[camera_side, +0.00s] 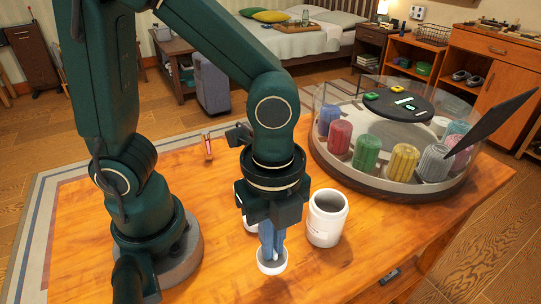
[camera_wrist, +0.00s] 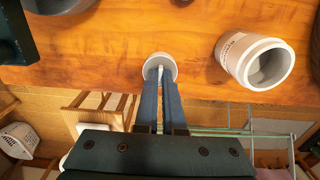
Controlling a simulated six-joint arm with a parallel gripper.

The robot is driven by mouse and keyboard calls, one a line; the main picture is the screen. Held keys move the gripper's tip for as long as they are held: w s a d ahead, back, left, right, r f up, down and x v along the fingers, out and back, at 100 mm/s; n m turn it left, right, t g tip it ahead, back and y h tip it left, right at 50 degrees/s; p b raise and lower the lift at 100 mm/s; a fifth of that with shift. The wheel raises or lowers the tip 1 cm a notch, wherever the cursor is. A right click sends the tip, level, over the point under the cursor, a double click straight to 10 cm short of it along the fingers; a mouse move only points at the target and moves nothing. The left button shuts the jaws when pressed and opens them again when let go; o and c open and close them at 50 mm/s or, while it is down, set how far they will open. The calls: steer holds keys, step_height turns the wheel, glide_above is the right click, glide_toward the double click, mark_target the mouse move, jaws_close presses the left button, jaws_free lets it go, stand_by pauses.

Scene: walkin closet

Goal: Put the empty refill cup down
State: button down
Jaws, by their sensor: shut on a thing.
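The small white refill cup (camera_side: 272,267) is at my gripper's fingertips, low over the wooden table (camera_side: 330,270) near its front. In the wrist view the cup (camera_wrist: 168,59) is open at the top, and a thin pale part of it shows between the fingertips. My gripper (camera_side: 271,252) points down with its blue fingers inside the cup's rim, shut on it. The fingers also show in the wrist view (camera_wrist: 161,78). I cannot tell whether the cup's base touches the table. No contents show in the cup.
A larger white open canister (camera_side: 327,222) stands just right of my gripper. Another white object (camera_side: 243,218) is partly hidden behind it. A round clear-walled carousel (camera_side: 390,187) with several coloured ribbed containers stands at the back right. Bare table lies front left and right.

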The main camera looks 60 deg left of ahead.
mark_target(273, 261)
steer(key=shift+d+f, duration=0.15)
steer(key=shift+f, duration=1.95)
steer(key=shift+f, duration=0.15)
steer(key=c, duration=1)
jaws_free()
